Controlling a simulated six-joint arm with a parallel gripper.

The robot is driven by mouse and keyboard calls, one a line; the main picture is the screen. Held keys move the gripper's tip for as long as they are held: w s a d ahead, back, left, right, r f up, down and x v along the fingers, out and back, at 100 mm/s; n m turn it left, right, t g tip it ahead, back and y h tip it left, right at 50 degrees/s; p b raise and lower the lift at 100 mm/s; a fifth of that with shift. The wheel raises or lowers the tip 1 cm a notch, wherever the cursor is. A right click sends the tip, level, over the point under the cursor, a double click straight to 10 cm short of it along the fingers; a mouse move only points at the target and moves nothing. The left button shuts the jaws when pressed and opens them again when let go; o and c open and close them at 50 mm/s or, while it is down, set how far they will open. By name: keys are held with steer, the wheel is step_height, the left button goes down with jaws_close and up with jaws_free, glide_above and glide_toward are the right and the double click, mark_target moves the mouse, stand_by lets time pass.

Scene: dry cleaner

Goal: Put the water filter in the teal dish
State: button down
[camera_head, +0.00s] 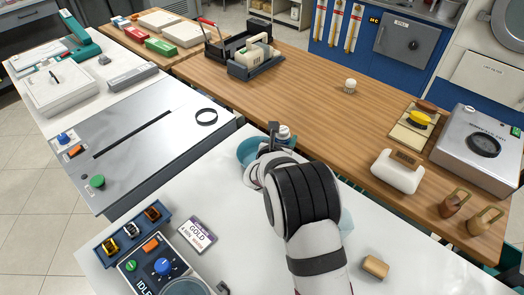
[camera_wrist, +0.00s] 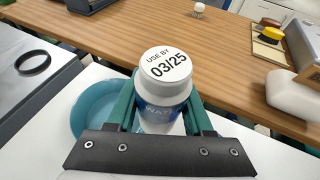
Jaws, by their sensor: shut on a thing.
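The water filter (camera_wrist: 163,88) is a white canister with a blue band and a "USE BY 03/25" cap, upright between the green fingers of my gripper (camera_wrist: 165,115). In the head view the filter (camera_head: 285,131) shows small beyond my wrist, with my gripper (camera_head: 277,138) shut on it. The teal dish (camera_head: 244,153) is a round bowl on the white counter, partly hidden by my arm. In the wrist view the dish (camera_wrist: 82,115) lies to the left of the filter and partly behind my gripper. The filter appears at the dish's right side; its height above the counter is unclear.
A grey panel with a black ring (camera_head: 207,117) lies left of the dish. The wooden counter (camera_head: 310,100) behind is largely clear, with a small white brush (camera_head: 349,86). A control panel (camera_head: 150,265) stands front left. A tan block (camera_head: 375,267) lies front right.

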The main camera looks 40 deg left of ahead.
steer(key=a+f, duration=0.2)
steer(key=s+a+f, duration=0.1)
steer(key=a+f, duration=0.1)
steer(key=f, duration=0.1)
steer(key=s+a+f, duration=0.1)
steer(key=a+f, duration=0.1)
steer(key=f, duration=0.1)
steer(key=shift+s+a, duration=0.1)
steer(key=shift+a, duration=0.05)
steer(key=shift+f, duration=0.25)
steer(key=shift+f, duration=0.35)
steer(key=shift+c, duration=1.5)
jaws_free()
